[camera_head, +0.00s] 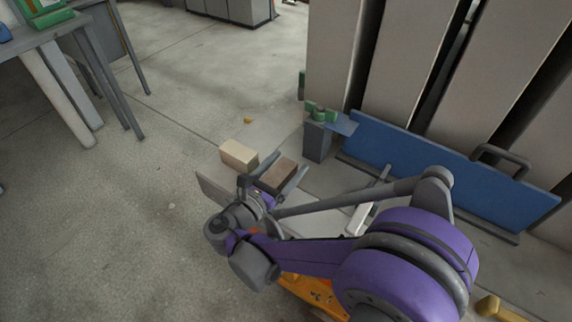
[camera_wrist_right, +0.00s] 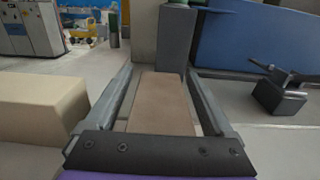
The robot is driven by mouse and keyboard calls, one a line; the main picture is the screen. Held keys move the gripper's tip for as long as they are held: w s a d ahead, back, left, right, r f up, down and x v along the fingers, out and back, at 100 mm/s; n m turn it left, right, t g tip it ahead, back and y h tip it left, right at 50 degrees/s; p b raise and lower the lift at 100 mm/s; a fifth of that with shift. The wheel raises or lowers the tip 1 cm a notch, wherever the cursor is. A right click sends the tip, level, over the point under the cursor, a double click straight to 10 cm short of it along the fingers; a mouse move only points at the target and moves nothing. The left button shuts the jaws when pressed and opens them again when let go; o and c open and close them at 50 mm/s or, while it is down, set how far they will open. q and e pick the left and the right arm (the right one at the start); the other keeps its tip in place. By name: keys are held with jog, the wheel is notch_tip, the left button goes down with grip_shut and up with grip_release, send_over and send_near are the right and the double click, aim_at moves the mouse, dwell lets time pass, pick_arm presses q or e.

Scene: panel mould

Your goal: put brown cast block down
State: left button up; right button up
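The brown cast block (camera_head: 277,174) lies between the two fingers of my right gripper (camera_head: 270,180), low near the pale panel on the floor. In the right wrist view the block (camera_wrist_right: 161,103) appears as a flat brown top running away from the palm. My right gripper (camera_wrist_right: 159,92) is open around it, with narrow gaps between block and fingers. The block's underside is hidden, so I cannot tell how it rests. My left gripper is not in view.
A cream block (camera_head: 239,154) stands left of the brown block; it also shows in the wrist view (camera_wrist_right: 38,107). A dark grey post (camera_head: 317,141) stands just beyond. A blue board (camera_head: 440,160) with a handle leans behind. Open floor (camera_head: 130,220) lies left.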

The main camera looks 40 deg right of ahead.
jog(key=shift+r, duration=0.25)
jog(key=v, duration=1.2)
jog(key=shift+p, duration=0.4)
jog(key=shift+f, duration=0.1)
